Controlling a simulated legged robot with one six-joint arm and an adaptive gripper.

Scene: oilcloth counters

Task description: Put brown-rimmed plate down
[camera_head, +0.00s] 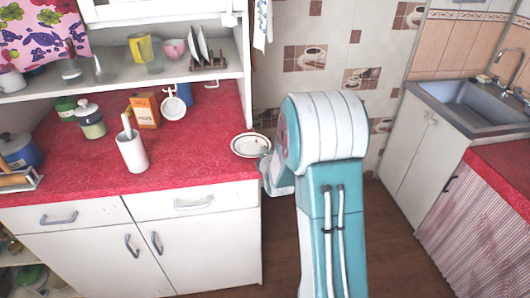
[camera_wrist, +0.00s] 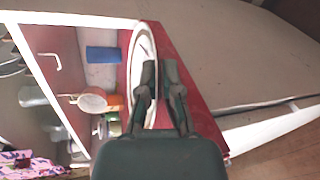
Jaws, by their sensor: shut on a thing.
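The brown-rimmed plate (camera_head: 248,146), white with a thin dark rim, is at the right end of the red counter (camera_head: 205,150). It lies roughly level over or on the cloth; I cannot tell whether its base touches. My gripper (camera_head: 266,158) is at the plate's right edge, mostly hidden behind my arm in the head view. In the wrist view my gripper (camera_wrist: 160,72) is shut on the near edge of the plate (camera_wrist: 143,50), and the fingers hide part of it.
A shelf (camera_head: 110,85) overhangs the back. The front right of the counter is clear.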

